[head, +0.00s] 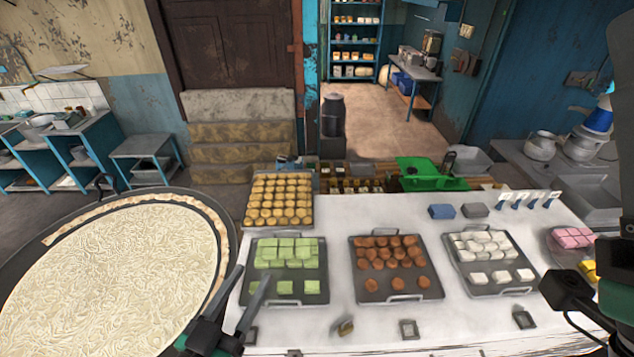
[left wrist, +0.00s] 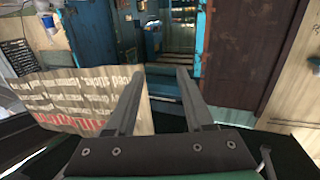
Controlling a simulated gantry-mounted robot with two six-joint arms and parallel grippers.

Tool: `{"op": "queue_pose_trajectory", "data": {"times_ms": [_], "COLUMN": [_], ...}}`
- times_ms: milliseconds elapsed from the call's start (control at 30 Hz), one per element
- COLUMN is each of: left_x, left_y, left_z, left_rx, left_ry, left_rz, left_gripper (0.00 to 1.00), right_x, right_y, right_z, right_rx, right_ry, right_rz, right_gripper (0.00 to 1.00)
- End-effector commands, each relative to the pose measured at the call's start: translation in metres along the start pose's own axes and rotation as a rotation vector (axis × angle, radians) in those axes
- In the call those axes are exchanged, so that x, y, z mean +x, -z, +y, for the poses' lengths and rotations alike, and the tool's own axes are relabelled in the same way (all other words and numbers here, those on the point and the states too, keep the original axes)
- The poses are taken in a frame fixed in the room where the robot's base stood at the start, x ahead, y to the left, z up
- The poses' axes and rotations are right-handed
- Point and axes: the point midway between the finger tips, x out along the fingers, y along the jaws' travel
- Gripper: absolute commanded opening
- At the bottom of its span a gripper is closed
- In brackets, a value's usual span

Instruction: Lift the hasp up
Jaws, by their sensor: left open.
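My left gripper (head: 252,276) is at the front left of the white counter, near the green-sweets tray, with its fingers apart. In the left wrist view its two fingers (left wrist: 160,75) are spread with nothing between them. Small metal fittings sit along the counter's front part: a brassy one (head: 344,327), a square one (head: 408,328) and another square one (head: 523,319). I cannot tell which, if any, is the hasp. My right arm shows at the right edge; its fingertips are out of the picture.
The white counter (head: 340,225) holds trays of green (head: 285,298), brown (head: 396,294) and white sweets (head: 490,286). A golden-sweets tray (head: 279,222) is behind. A wide pan of pale milk (head: 115,265) is at left. A green scale (head: 425,172) stands at the back.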

Motion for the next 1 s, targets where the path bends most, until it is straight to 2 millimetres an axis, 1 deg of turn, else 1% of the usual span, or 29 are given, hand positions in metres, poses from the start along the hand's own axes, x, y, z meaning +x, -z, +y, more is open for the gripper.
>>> {"op": "queue_pose_trajectory", "data": {"times_ms": [33, 67, 100, 133, 167, 200, 267, 300, 367, 400, 433, 500, 567, 600, 700, 1000], "left_x": [0.004, 0.005, 0.004, 0.001, -0.002, -0.010, -0.024, -0.036, -0.056, -0.069, -0.078, -0.096, -0.108, -0.113, -0.113, -0.112], "left_y": [0.051, 0.078, 0.114, 0.140, 0.167, 0.202, 0.253, 0.283, 0.322, 0.344, 0.356, 0.377, 0.385, 0.385, 0.385, 0.384], "left_z": [-0.004, -0.006, -0.008, -0.009, -0.011, -0.012, -0.013, -0.013, -0.013, -0.013, -0.013, -0.014, -0.016, -0.020, -0.021, -0.021], "left_rx": [0.029, 0.045, 0.066, 0.081, 0.094, 0.112, 0.135, 0.148, 0.161, 0.168, 0.171, 0.172, 0.166, 0.154, 0.131, 0.135], "left_ry": [0.013, 0.023, 0.036, 0.047, 0.058, 0.074, 0.100, 0.117, 0.142, 0.157, 0.169, 0.193, 0.215, 0.232, 0.228, 0.229], "left_rz": [0.090, 0.139, 0.208, 0.259, 0.311, 0.382, 0.487, 0.554, 0.647, 0.702, 0.738, 0.803, 0.839, 0.850, 0.852, 0.848], "left_gripper": [0.53, 0.53, 0.53, 0.53, 0.53, 0.53, 0.53, 0.53, 0.53, 0.53, 0.53, 0.53, 0.53, 0.53, 0.53, 0.53], "right_x": [0.005, 0.006, 0.008, 0.009, 0.011, 0.012, 0.014, 0.015, 0.017, 0.017, 0.018, 0.017, 0.017, 0.017, 0.017, 0.017], "right_y": [0.004, 0.006, 0.007, 0.009, 0.010, 0.011, 0.013, 0.014, 0.015, 0.016, 0.016, 0.016, 0.015, 0.015, 0.015, 0.015], "right_z": [0.000, 0.000, 0.000, 0.000, 0.000, 0.000, 0.000, 0.000, 0.000, 0.000, 0.000, 0.000, 0.000, 0.000, 0.000, 0.000], "right_rx": [0.000, 0.000, 0.000, 0.000, 0.000, 0.000, 0.000, 0.000, 0.000, 0.000, 0.000, 0.000, 0.000, 0.000, 0.000, 0.000], "right_ry": [0.000, 0.000, 0.000, 0.000, 0.000, 0.000, 0.000, 0.000, 0.000, 0.000, 0.000, 0.000, 0.000, 0.000, 0.000, 0.000], "right_rz": [0.000, 0.000, 0.000, 0.000, 0.000, 0.000, 0.000, 0.000, 0.000, 0.000, 0.000, 0.000, 0.000, 0.000, 0.000, 0.000], "right_gripper": [0.50, 0.50, 0.50, 0.50, 0.50, 0.50, 0.50, 0.50, 0.50, 0.50, 0.50, 0.50, 0.50, 0.50, 0.50, 0.50]}}
